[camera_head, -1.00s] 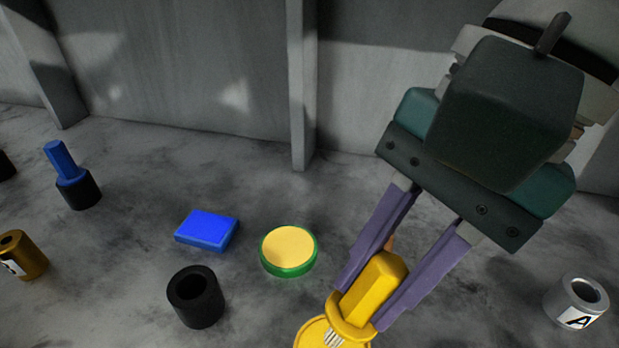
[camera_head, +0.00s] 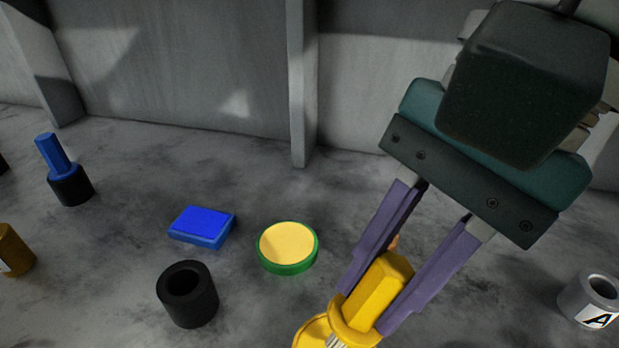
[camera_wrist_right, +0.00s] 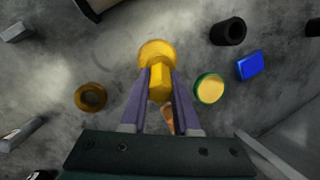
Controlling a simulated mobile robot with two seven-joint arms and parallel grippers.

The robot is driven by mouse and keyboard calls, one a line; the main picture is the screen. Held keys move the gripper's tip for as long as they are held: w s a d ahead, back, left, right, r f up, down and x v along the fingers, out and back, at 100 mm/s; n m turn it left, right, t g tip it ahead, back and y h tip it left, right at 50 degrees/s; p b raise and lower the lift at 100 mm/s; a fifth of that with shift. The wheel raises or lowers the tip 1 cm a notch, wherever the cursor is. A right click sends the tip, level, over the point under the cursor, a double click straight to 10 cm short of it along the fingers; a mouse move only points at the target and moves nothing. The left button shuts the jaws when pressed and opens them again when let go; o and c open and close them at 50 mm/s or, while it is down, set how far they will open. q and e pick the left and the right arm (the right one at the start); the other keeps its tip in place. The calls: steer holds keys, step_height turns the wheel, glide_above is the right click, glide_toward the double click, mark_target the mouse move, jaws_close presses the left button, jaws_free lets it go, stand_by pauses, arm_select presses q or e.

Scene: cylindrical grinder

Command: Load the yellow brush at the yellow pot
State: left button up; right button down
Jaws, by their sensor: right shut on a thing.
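My right gripper (camera_head: 372,300) is shut on the yellow brush (camera_head: 378,288), with one purple finger on each side of its yellow block-shaped handle. The brush points down, and its pale bristles show at the bottom edge of the head view. The yellow pot (camera_head: 312,334) is round and partly cut off by that edge, right beside and below the bristles. In the right wrist view the brush (camera_wrist_right: 159,84) covers part of the yellow pot (camera_wrist_right: 155,47). I cannot tell whether the bristles touch the pot. My left gripper is not in view.
A green-rimmed pad with a yellow top (camera_head: 288,246), a blue block (camera_head: 202,226) and an empty black cup (camera_head: 187,294) lie left of the gripper. A blue brush (camera_head: 53,154) stands in a black holder (camera_head: 72,188). A silver cup marked A (camera_head: 592,298) stands far right.

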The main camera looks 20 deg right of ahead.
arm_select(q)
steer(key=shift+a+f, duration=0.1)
arm_select(e)
steer(key=shift+f, duration=0.6)
stand_by(0.4)
stand_by(0.3)
arm_select(q)
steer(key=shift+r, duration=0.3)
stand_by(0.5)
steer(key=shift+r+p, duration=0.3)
steer(key=shift+p, duration=0.25)
arm_select(e)
steer(key=shift+f, duration=0.1)
stand_by(0.4)
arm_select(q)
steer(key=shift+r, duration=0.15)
arm_select(e)
steer(key=shift+d, duration=0.1)
stand_by(0.7)
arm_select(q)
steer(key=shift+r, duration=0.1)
arm_select(e)
step_height(320, 180, up, 4)
steer(key=p, duration=0.5)
steer(key=shift+f, duration=0.2)
step_height(320, 180, up, 4)
steer(key=p, duration=0.6)
steer(key=shift+f, duration=0.15)
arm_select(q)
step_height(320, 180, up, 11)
